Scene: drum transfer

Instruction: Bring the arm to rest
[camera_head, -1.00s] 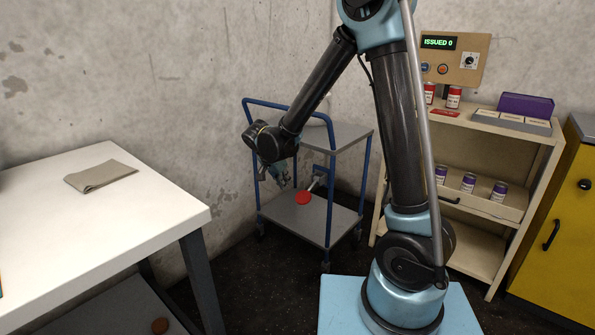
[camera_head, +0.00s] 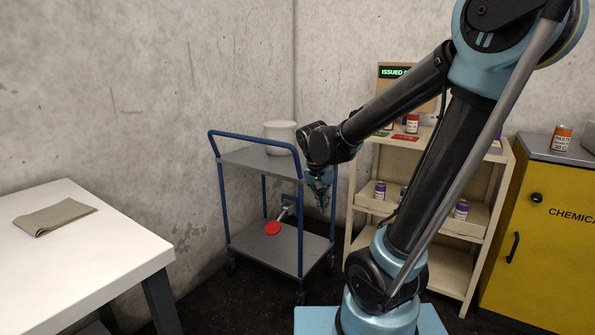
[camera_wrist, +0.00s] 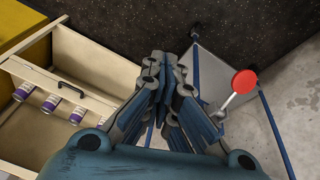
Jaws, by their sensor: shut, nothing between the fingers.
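My gripper (camera_head: 320,203) hangs from my bent arm, fingers pointing down, between the blue-framed trolley (camera_head: 262,160) and the beige shelf unit (camera_head: 480,228). In the wrist view, the fingers of my gripper (camera_wrist: 168,80) are drawn together with nothing between them. The gripper overlaps the trolley's right side in the head view; the distance between them cannot be told. My arm is raised and reaches leftward from its pale blue base.
A yellow cabinet (camera_head: 545,240) is at right. A white table (camera_head: 75,250) bears a folded cloth (camera_head: 55,217).

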